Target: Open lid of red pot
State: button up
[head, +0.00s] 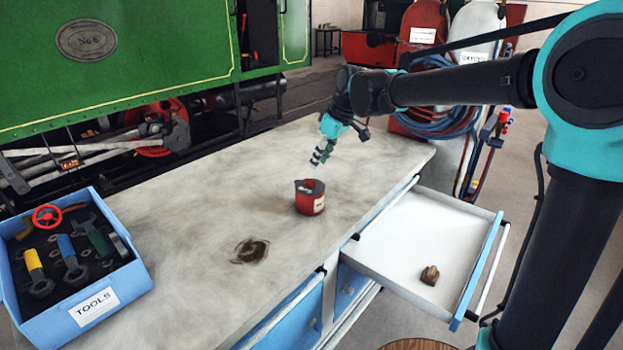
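A small red pot (310,199) with a pale label stands upright on the grey workbench. Its red lid (310,185) is on top and looks closed, with a small dark part at its left edge. My gripper (316,160) hangs above the bench, just behind and above the pot, pointing down and to the left. It is apart from the pot. The fingers are small and seen from the side, so I cannot tell whether they are open or shut. Nothing can be seen held in them.
A blue tools box (125,290) stands at the bench's left end. An open drawer (400,245) on the right holds a small brown object (430,275).

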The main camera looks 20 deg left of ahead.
aim_at(310, 181)
jog(key=x, duration=0.8)
jog(key=shift+f, duration=0.25)
jog(key=shift+c, duration=0.5)
grip_shut()
